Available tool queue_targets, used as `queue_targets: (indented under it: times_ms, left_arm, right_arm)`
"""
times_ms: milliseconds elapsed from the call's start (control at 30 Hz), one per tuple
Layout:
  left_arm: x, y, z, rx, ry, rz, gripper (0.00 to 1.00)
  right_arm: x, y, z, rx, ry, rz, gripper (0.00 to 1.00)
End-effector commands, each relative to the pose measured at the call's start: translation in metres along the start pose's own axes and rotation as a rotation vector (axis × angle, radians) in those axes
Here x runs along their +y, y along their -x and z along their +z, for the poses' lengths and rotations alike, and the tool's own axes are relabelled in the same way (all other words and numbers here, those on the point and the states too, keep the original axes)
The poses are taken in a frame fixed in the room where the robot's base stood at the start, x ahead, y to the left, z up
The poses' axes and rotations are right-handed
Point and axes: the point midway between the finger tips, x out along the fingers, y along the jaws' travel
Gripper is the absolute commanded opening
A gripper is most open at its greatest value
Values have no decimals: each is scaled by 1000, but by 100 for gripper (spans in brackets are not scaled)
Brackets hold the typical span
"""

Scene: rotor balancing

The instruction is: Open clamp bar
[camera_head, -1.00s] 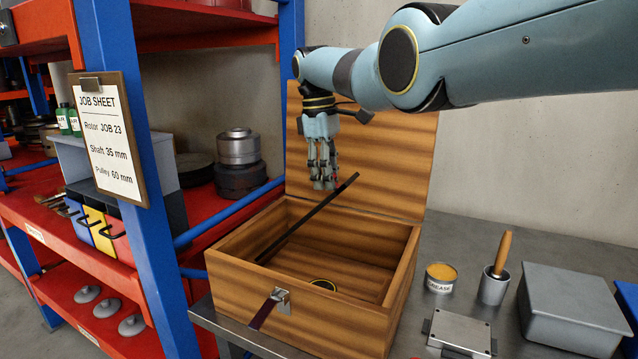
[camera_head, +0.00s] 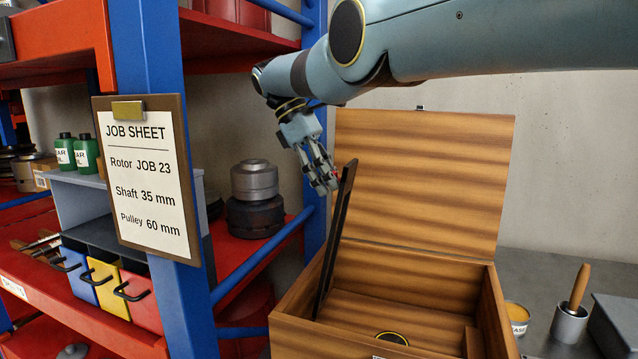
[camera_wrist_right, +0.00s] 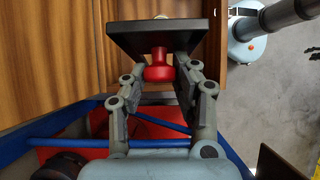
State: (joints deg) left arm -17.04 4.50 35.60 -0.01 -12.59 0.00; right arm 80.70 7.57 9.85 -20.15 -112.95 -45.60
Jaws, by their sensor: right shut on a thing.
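The clamp bar (camera_head: 337,235) is a long dark bar inside an open wooden box (camera_head: 305,342). It stands steeply raised at the box's left side, its lower end inside the box. My right gripper (camera_head: 329,183) is at the bar's upper end. In the right wrist view, the gripper (camera_wrist_right: 160,75) has its fingers closed around a red knob (camera_wrist_right: 160,66) on the dark bar (camera_wrist_right: 157,40). The knob is mostly hidden by the fingers in the head view. My left gripper is not in view.
The box lid (camera_head: 420,180) stands open behind. A blue and red shelf rack with a job sheet (camera_head: 147,180) is close on the left. A grease tin (camera_head: 517,318) and a wooden-handled brush in a metal cup (camera_head: 569,322) stand right of the box.

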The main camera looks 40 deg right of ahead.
Motion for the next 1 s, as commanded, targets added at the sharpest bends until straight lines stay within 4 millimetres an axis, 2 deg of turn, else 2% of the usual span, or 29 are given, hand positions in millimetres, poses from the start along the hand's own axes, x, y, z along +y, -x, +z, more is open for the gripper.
queue_targets:
  times_ms: [100, 433, 467, 667, 1000]
  left_arm:
    - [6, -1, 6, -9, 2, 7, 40]
    - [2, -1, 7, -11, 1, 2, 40]
    - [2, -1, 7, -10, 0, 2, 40]
    - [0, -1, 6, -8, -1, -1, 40]
    - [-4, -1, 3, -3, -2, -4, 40]
  right_arm:
    - [-3, -5, 0, -16, 5, -9, 0]
    - [-3, -5, 1, -19, 4, -10, 0]
    - [-3, -5, 1, -19, 4, -10, 28]
    - [-2, -4, 2, -17, 2, -7, 53]
    - [-1, -2, 2, -14, 0, -4, 53]
